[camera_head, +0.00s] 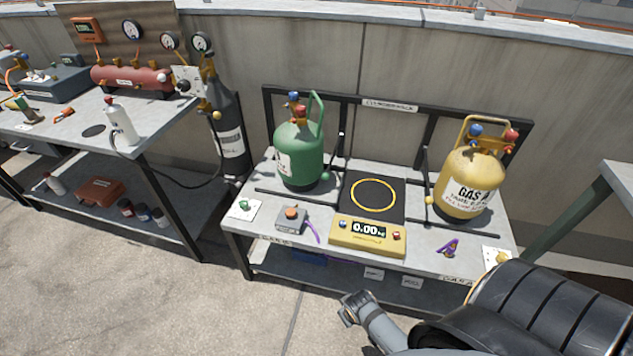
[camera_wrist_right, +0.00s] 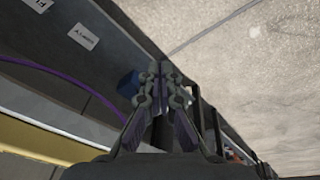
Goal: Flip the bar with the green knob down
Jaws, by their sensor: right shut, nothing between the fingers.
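An upright dark bar (camera_head: 340,146) stands at the right side of the green gas cylinder (camera_head: 298,154), with a small green knob (camera_head: 325,177) low beside it. Another small green knob (camera_head: 243,205) sits on a white plate at the bench's front left corner. I cannot tell for certain which knob belongs to the bar. My right gripper (camera_head: 351,308) is low in front of the bench, apart from both knobs. In the right wrist view its fingers (camera_wrist_right: 161,75) are closed together and empty. My left gripper is not in view.
The bench (camera_head: 275,255) also holds a yellow scale (camera_head: 368,236), a black pad with a yellow ring (camera_head: 374,196), a grey box with an orange button (camera_head: 291,219), and a yellow cylinder (camera_head: 468,185). A second bench (camera_head: 65,140) stands left. Concrete floor (camera_head: 150,300) is clear in front.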

